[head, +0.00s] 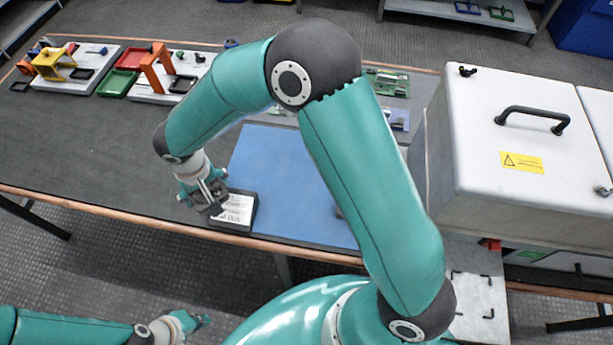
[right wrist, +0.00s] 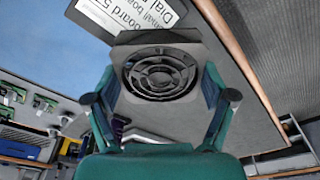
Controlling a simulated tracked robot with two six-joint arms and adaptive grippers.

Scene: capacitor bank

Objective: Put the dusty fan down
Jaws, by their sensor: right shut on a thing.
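The dusty fan (right wrist: 160,72), a grey square body with a round dark grille, sits between the two fingers of my right gripper (right wrist: 163,98) in the right wrist view. The gripper is shut on it. In the head view my right gripper (head: 208,196) is low over the front of the bench, beside a dark-framed label plate (head: 238,211). The fan is mostly hidden there, and I cannot tell whether it touches the bench. My left gripper (head: 192,324) is at the bottom left, off the bench; its finger opening is too small to judge.
A blue mat (head: 285,175) lies right of the label plate, which also shows in the right wrist view (right wrist: 130,15). A white cabinet (head: 530,150) with a black handle stands at the right. Coloured fixtures (head: 155,70) stand at the back left. Dark bench surface (head: 90,150) is clear at left.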

